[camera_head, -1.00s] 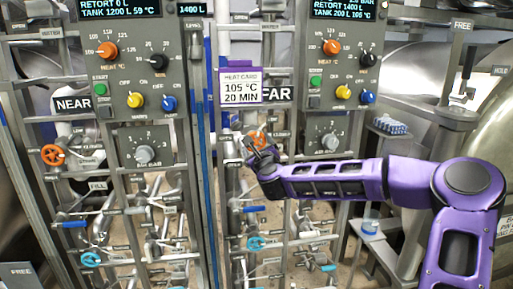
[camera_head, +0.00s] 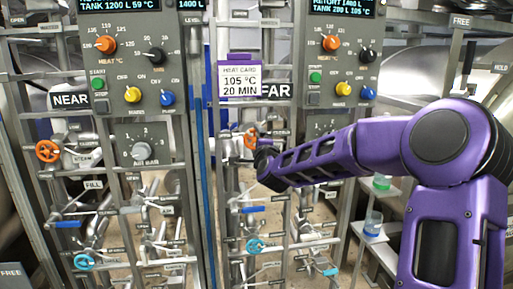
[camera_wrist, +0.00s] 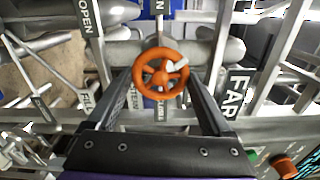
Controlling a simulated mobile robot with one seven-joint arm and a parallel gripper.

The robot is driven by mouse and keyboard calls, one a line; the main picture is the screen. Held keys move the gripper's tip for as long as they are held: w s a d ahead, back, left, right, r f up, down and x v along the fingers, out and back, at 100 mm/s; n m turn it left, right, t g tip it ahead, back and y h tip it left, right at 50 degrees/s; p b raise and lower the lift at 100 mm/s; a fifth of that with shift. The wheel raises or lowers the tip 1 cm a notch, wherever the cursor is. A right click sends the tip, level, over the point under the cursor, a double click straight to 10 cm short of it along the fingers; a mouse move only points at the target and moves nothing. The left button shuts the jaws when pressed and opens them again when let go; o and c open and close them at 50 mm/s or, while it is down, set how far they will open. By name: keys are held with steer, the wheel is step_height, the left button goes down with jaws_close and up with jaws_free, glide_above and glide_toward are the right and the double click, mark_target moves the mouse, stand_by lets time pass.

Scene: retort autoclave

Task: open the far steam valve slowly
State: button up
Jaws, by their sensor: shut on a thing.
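The far steam valve's orange handwheel (camera_head: 250,139) shows on the pipework below the FAR sign (camera_head: 275,91), partly covered by the end of my arm. My gripper (camera_wrist: 162,88) is shut on this wheel. In the head view my gripper (camera_head: 262,153) is dark and small at the wheel, and its fingertips are hard to make out.
A matching orange wheel (camera_head: 48,151) sits under the NEAR sign (camera_head: 71,101). A blue wheel (camera_head: 256,246) and a blue lever (camera_head: 252,210) are below the far wheel. A heat card (camera_head: 240,81) reads 105 °C, 20 MIN. Pipes and frame bars crowd the gripper. Bottles stand on shelves at right.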

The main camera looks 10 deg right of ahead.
steer(key=shift+r+n+b, duration=0.15)
steer(key=shift+n+b, duration=0.95)
steer(key=shift+n, duration=3.9)
steer(key=o, duration=1.1)
steer(key=shift+o, duration=0.2)
steer(key=shift+s, duration=0.1)
